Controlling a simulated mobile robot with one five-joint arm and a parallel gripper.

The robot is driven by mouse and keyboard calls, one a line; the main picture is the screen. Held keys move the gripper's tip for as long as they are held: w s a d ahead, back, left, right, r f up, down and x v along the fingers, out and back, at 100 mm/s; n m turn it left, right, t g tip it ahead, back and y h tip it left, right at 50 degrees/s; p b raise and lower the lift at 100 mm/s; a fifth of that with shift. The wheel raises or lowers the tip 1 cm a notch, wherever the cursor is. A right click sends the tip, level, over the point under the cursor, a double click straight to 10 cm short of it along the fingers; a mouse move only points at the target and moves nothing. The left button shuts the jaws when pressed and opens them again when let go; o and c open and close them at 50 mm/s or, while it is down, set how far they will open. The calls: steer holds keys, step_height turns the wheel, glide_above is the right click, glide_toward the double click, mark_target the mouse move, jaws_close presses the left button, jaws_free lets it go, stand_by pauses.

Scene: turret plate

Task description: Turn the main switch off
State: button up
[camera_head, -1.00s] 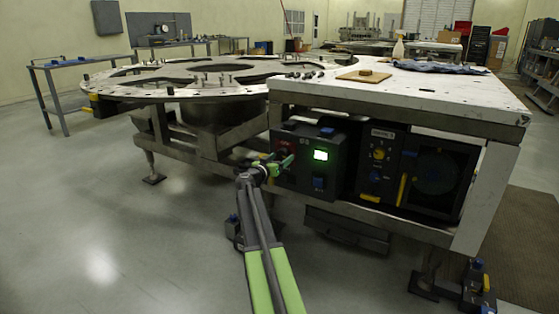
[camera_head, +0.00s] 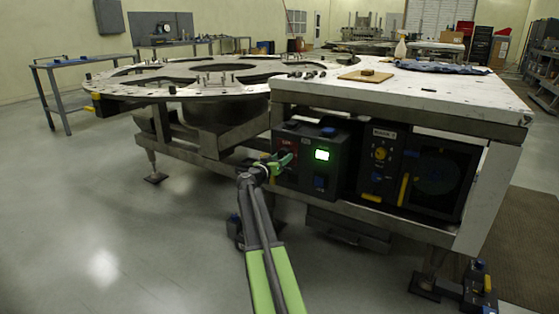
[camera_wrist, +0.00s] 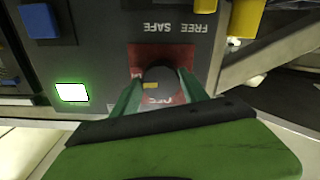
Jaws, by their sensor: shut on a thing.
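The main switch is a dark round knob (camera_wrist: 158,82) with a small yellow mark, on a red plate (camera_wrist: 150,57) on the dark control box. In the wrist view the box appears upside down, with "SAFE" and "FREE" lettering beside the red plate. My gripper (camera_wrist: 158,90) has its two green fingers on either side of the knob and is shut on it. In the head view my gripper (camera_head: 280,164) is at the left part of the control box (camera_head: 335,150), and it covers most of the knob. The screen (camera_head: 322,155) is lit green-white.
Blue buttons (camera_head: 328,132) are on the box's front. A second panel with a yellow knob (camera_head: 380,154) is to the right. The white tabletop (camera_head: 450,95) overhangs the box, and the round turret plate (camera_head: 130,90) is at the left. The floor at left is clear.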

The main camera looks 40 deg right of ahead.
steer(key=shift+s+d+r+n, duration=0.1)
steer(key=shift+s+n, duration=0.05)
steer(key=shift+n, duration=2.65)
steer(key=shift+s+d+r+n, duration=0.1)
steer(key=shift+s+d+n, duration=0.05)
steer(key=shift+n, duration=2.65)
steer(key=shift+s+d+n, duration=0.1)
steer(key=shift+s+n, duration=0.05)
steer(key=shift+n, duration=2.65)
steer(key=o, duration=1.1)
steer(key=shift+o, duration=1.4)
steer(key=shift+w+a, duration=0.1)
steer(key=shift+a, duration=0.15)
